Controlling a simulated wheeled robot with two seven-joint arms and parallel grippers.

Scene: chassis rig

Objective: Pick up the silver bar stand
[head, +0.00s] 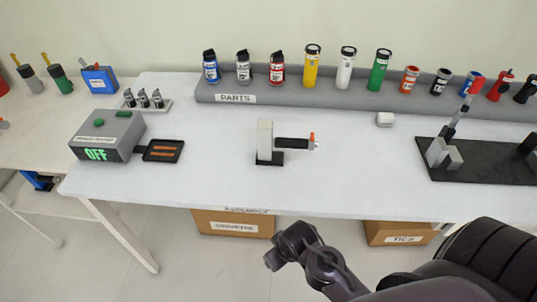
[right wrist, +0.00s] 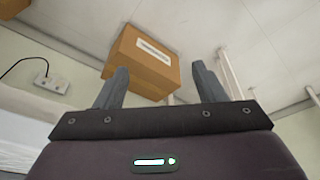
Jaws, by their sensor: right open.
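A silver upright bar (head: 265,139) stands on a small black base (head: 270,158) near the middle of the white table. A dark horizontal piece (head: 292,144) with an orange and grey end reaches out to its right. My right arm comes in from the lower right in the head view, with its end (head: 290,246) in front of the table's front edge, apart from the stand. In the right wrist view my right gripper (right wrist: 160,70) is open and empty, with a cardboard box beyond its fingers. My left gripper is not in view.
A grey box with a green OFF display (head: 106,137) and a black tray (head: 162,151) stand left. A grey rack (head: 330,100) of several canisters runs along the back. A black plate (head: 470,171) with silver blocks lies right. The table around the stand is clear.

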